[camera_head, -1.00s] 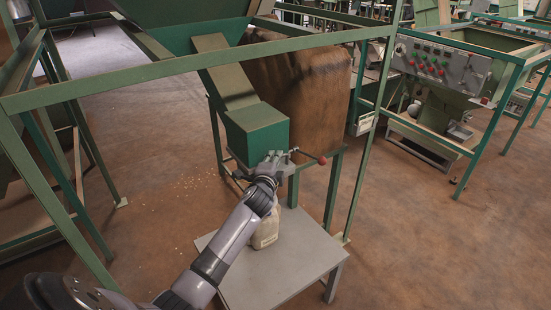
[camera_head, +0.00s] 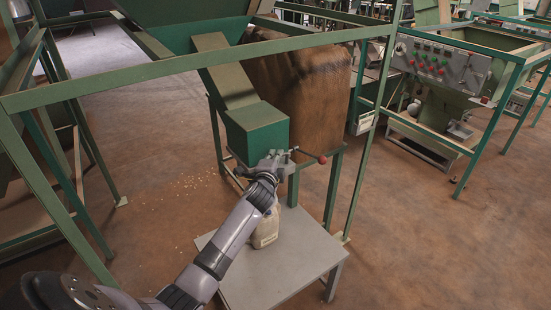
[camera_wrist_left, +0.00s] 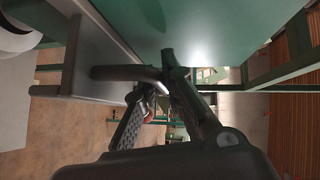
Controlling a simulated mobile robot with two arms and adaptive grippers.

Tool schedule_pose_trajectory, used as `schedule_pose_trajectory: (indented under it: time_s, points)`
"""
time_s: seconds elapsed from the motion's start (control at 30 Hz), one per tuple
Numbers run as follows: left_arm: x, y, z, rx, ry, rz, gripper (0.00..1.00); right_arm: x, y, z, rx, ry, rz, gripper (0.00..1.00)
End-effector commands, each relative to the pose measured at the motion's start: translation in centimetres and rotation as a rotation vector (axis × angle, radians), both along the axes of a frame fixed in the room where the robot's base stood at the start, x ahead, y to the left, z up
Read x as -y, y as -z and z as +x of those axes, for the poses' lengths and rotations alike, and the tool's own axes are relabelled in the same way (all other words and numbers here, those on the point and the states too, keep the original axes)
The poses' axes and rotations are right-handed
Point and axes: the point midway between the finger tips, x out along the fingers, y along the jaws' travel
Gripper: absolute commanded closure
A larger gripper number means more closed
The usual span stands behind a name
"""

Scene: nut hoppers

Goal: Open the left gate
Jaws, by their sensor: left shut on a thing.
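The green hopper outlet box (camera_head: 257,134) hangs at the lower end of a sloped chute. A thin metal gate lever (camera_head: 306,154) with a red knob (camera_head: 322,160) sticks out to the right at its front lower edge. My left gripper (camera_head: 279,158) is at that front lower edge, shut on the gate's metal handle. In the left wrist view my fingers (camera_wrist_left: 158,100) close around a dark bar (camera_wrist_left: 125,73) beside a grey metal plate (camera_wrist_left: 85,62), under the green box. The exact grip is partly hidden by the fingers. My right gripper is not in view.
A pale container (camera_head: 266,230) stands under the outlet on a grey table (camera_head: 285,275), partly behind my left arm. Green frame posts and a top beam (camera_head: 200,68) surround the area. A large brown sack (camera_head: 310,95) stands behind. Another machine (camera_head: 445,75) is at right.

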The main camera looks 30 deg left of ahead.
Motion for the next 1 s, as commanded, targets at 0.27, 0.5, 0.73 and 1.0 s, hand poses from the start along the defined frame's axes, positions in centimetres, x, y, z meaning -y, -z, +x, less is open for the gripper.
schedule_pose_trajectory:
  time_s: [0.27,0.5,0.73,1.0]
  points:
    - [0.0,0.1,0.0,-0.003,0.0,0.001,1.0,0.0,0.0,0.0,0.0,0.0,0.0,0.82]
    - [1.0,0.2,-0.4,-0.004,0.003,0.001,1.0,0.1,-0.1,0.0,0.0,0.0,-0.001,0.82]
    - [6.2,0.4,-2.5,-0.008,0.005,-0.002,1.0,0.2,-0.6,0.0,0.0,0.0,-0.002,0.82]
    - [9.1,0.3,-3.8,-0.007,0.001,0.0,1.0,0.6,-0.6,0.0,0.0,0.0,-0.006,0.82]
